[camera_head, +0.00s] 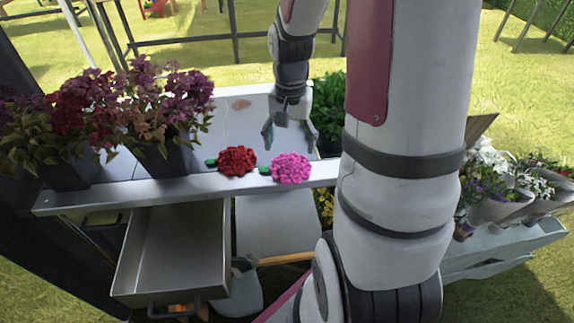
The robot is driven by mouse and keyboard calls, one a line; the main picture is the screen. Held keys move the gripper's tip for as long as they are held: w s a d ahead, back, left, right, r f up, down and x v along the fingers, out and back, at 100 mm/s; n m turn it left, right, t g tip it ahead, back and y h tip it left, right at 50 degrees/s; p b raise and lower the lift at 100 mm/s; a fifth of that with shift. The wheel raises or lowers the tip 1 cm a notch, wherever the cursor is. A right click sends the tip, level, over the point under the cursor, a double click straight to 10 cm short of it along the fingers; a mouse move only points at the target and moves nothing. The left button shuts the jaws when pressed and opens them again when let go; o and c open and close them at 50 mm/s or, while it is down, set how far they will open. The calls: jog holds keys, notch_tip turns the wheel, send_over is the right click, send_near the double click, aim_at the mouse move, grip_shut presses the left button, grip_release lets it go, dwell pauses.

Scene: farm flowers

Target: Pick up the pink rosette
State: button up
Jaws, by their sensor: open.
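The pink rosette (292,168) is a ruffled pink bloom with a bit of green at its left side. It lies on the front edge of the grey-white table (325,172). A red rosette (238,160), also with green at its left, lies just left of it. My gripper (290,137) hangs pointing down above the table, behind the two rosettes. Its fingers are spread and nothing shows between them. The right finger is close behind the pink rosette in the picture; I cannot tell the exact gap or height.
Potted purple and red flowers (165,105) crowd the table's left side. A green leafy plant (328,100) stands behind my arm. An open drawer (172,250) juts out below the table. White flowers in wrapped bunches (505,185) stand at the right. Part of the tabletop is clear.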

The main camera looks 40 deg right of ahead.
aim_at(291, 159)
jog(key=shift+d+f+b, duration=0.1)
jog(key=shift+f+b, duration=0.25)
jog(key=shift+f, duration=2.95)
jog(key=c, duration=1)
